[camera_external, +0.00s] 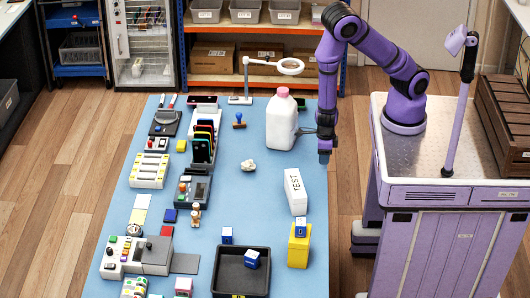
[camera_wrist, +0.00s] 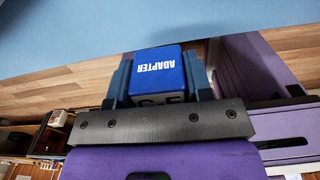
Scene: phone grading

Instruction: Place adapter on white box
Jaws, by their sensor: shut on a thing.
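The adapter (camera_wrist: 158,70) is a blue block with white ADAPTER lettering and a paler lower face. In the wrist view, it sits between the two fingers of my gripper (camera_wrist: 160,82), which is shut on it. In the external view, my gripper (camera_external: 324,155) hangs fingers-down near the table's right edge, and the adapter is hard to make out there. The white box (camera_external: 296,192), marked TEST, lies on the blue table below and to the left of my gripper, apart from it.
A milk jug (camera_external: 281,124) stands left of my gripper. A yellow box (camera_external: 299,250) with a small blue-and-white cube on top is in front of the white box. A black tray (camera_external: 226,290) holds another cube. Phones and devices fill the table's left side; the middle is mostly clear.

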